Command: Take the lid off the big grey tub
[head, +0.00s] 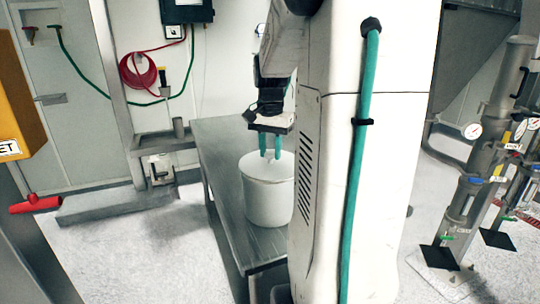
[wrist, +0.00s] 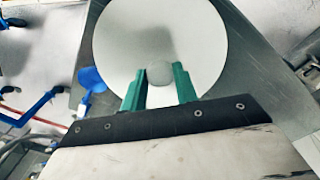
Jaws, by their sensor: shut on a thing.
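The big grey tub (head: 268,203) stands upright on a metal table. Its pale round lid (wrist: 195,38) fills the upper middle of the wrist view, with a round knob (wrist: 160,73) at its centre. In the head view the lid (head: 255,168) lies at the top of the tub; I cannot tell whether there is a gap under it. My gripper (head: 270,157) points down over the lid. Its green fingers (wrist: 159,79) are shut on the knob, one on each side. My own column hides the tub's right edge.
The metal table (head: 222,158) has bare room to the left of the tub and behind it. A metal post (head: 117,85) stands at the left. Pipes with gauges (head: 480,180) stand on the floor at the right. A blue object (wrist: 91,80) lies left of the lid in the wrist view.

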